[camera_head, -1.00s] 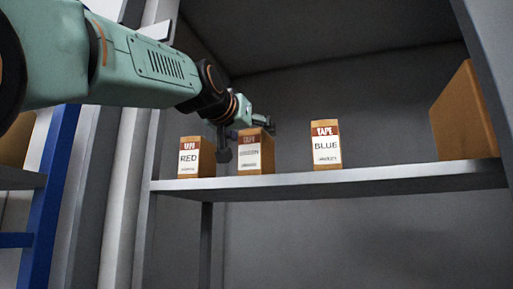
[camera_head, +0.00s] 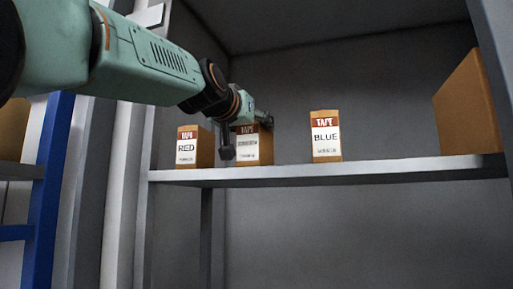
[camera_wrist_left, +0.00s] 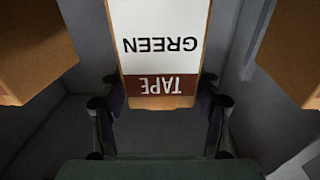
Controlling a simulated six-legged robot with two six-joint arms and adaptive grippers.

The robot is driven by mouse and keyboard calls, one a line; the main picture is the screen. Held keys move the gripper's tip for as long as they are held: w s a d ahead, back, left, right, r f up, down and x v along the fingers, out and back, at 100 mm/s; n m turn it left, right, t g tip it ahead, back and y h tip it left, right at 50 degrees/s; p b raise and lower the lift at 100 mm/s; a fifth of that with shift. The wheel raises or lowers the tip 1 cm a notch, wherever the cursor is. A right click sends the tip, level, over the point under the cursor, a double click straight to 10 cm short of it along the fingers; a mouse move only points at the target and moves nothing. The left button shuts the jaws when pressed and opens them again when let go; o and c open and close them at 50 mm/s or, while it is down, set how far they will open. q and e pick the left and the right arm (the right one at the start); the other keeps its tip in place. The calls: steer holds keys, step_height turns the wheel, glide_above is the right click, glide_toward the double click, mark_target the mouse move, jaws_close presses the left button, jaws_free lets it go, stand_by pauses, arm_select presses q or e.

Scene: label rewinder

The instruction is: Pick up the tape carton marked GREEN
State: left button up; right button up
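The GREEN tape carton (camera_head: 254,150) is an orange-brown box with a white label and a red-brown TAPE band. It stands on the grey shelf between the RED carton (camera_head: 187,149) and the BLUE carton (camera_head: 326,137). In the left wrist view the GREEN carton (camera_wrist_left: 160,45) shows upside down, its label readable. My left gripper (camera_head: 248,132) is at the carton's upper part. In the wrist view its open fingers (camera_wrist_left: 160,112) lie on either side of the TAPE end. I cannot tell whether they touch it. My right gripper is not in view.
The shelf (camera_head: 330,173) has a raised front edge and a grey back wall. A large brown box (camera_head: 470,105) stands at its right end. Free room lies between the GREEN and BLUE cartons. A blue post (camera_head: 52,170) stands at the left.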

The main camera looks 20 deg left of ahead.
arm_select(q)
steer(key=shift+a, duration=0.1)
steer(key=shift+c, duration=1.3)
steer(key=shift+s+r, duration=0.15)
steer(key=shift+s, duration=0.05)
steer(key=c, duration=0.6)
steer(key=shift+w, duration=0.15)
steer(key=shift+c, duration=1)
steer(key=shift+r, duration=0.6)
step_height(320, 180, up, 7)
steer(key=p, duration=0.3)
steer(key=shift+r, duration=0.8)
